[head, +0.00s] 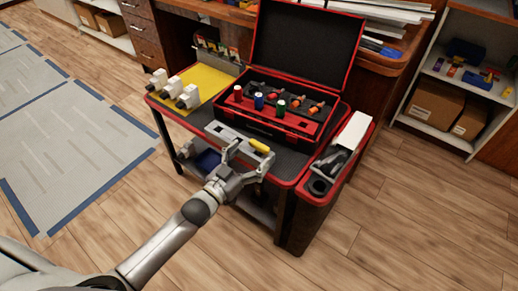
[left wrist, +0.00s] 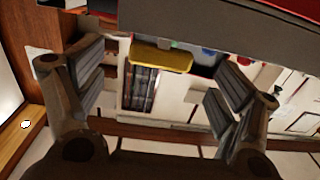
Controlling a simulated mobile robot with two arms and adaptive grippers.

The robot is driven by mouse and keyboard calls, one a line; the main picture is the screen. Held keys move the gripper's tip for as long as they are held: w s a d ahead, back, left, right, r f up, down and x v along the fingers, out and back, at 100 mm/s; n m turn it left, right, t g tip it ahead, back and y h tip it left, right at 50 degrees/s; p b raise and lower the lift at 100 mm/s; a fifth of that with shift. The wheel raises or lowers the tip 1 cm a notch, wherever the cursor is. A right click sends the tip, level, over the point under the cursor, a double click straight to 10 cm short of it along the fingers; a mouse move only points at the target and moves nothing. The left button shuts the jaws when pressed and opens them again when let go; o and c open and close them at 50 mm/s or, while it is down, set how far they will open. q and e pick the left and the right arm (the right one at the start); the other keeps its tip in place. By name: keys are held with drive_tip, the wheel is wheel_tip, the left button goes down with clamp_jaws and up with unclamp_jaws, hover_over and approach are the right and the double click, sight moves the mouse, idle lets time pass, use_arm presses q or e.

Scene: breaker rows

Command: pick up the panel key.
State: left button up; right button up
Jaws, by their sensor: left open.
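A small yellow bar-shaped piece (head: 260,145), which looks like the panel key, sits at the right end of a light grey holder (head: 222,131) at the front edge of the cart. It also shows in the left wrist view as a yellow bar (left wrist: 161,57), beyond and between my fingers. My left gripper (head: 247,157) is open and empty, with its fingers spread just in front of the holder and yellow piece. In the left wrist view, the open fingers (left wrist: 160,88) stand at left and right with a gap between them. My right gripper is not in view.
An open red and black case (head: 290,125) with several coloured parts stands on the cart behind the holder. A yellow mat (head: 203,80) with white devices (head: 173,87) is at left. A red side bin (head: 330,185) is at right. Floor is clear around the cart.

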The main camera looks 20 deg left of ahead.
sight(257, 148)
use_arm(q)
drive_tip(key=shift+w+d, duration=0.1)
drive_tip(key=shift+w, duration=0.35)
drive_tip(key=x, duration=0.4)
drive_tip(key=shift+r+b, duration=0.1)
drive_tip(key=shift+b, duration=0.25)
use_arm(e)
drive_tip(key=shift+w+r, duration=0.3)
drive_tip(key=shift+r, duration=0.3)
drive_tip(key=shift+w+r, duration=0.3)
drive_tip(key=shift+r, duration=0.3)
use_arm(q)
drive_tip(key=c, duration=1.2)
